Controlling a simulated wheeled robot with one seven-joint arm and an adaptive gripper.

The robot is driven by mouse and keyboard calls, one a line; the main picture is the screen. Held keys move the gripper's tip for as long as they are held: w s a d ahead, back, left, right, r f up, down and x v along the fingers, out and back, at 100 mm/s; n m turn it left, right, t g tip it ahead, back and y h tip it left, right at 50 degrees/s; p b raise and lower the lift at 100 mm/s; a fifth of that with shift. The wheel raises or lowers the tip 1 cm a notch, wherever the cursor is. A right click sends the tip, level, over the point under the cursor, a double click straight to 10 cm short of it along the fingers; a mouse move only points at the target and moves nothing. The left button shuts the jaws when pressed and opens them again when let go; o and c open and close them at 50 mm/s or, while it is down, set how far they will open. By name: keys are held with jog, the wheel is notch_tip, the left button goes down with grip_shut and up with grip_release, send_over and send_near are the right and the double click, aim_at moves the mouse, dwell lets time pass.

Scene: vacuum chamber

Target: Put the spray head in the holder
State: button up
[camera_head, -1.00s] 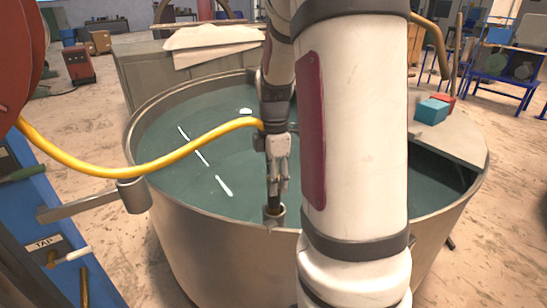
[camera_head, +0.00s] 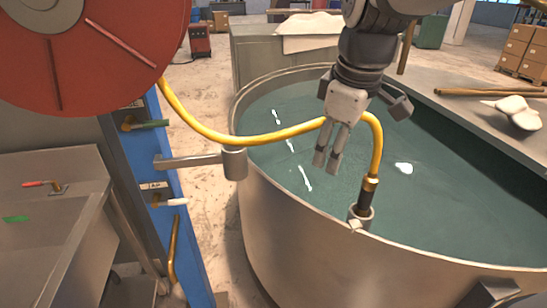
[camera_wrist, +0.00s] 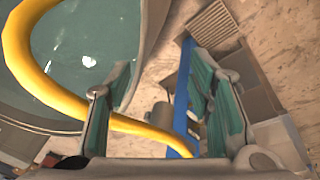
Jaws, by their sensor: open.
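A second metal cup-like holder (camera_head: 235,163) sits on a bracket arm from the blue post, left of the tank. My gripper (camera_head: 327,164) is open and empty over the water, left of and above the spray head. The hose passes behind it in the head view. In the wrist view, the hose (camera_wrist: 50,80) curves across near the open fingers (camera_wrist: 152,80).
A large round tank (camera_head: 320,225) holds green water. A red hose reel (camera_head: 90,40) hangs at upper left beside the blue post (camera_head: 180,225) with taps. A sink (camera_head: 45,225) stands at lower left. Tools lie on the tank's right-hand ledge (camera_head: 460,75).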

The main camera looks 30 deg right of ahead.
jog(key=s+a+m+t, duration=0.3)
jog(key=s+a+m, duration=0.3)
jog(key=a, duration=0.4)
jog(key=shift+s+a+r+y, duration=0.2)
jog(key=shift+s+a+y, duration=0.2)
jog(key=shift+s, duration=0.4)
jog(key=shift+c, duration=0.4)
